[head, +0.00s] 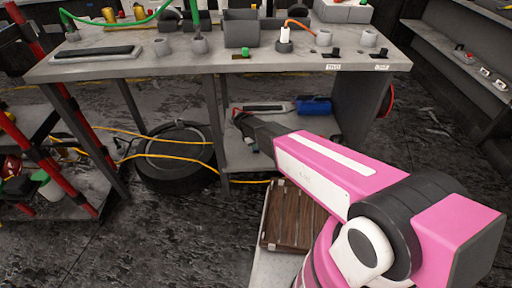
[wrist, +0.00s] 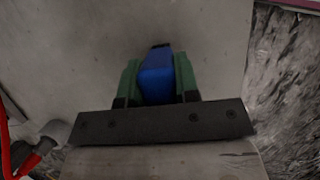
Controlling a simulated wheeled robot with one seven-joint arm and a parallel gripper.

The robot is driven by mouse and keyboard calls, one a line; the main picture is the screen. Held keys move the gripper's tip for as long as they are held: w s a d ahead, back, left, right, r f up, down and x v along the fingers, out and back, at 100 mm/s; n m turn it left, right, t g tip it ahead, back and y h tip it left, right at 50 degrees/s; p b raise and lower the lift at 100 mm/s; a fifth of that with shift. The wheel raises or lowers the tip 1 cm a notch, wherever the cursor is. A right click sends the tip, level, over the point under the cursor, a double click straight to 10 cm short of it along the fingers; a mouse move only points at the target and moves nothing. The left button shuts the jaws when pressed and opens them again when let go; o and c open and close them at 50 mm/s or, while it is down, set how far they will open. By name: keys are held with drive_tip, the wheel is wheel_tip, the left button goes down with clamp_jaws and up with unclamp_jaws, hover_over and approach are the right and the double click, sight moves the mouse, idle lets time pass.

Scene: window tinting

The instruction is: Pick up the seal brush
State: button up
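In the wrist view, a blue block-like thing with a small black tip, which I take to be the seal brush (wrist: 157,80), lies between the two green fingers of my gripper (wrist: 157,72). The fingers sit against its sides with no gap that I can see. My gripper's dark plate hides its near end. The grey shelf surface (wrist: 75,40) fills the view beyond. In the head view my arm reaches down to the lower shelf (head: 236,158) under the workbench. The brush cannot be made out there, and my gripper is mostly hidden behind my arm.
The workbench (head: 120,67) stands above the lower shelf, its legs close to my arm. A blue item (head: 313,105) lies further back on that shelf. A red-posted rack (head: 50,170) stands left.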

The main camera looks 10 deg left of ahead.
drive_tip(key=shift+c, duration=0.7)
drive_tip(key=shift+r, duration=0.15)
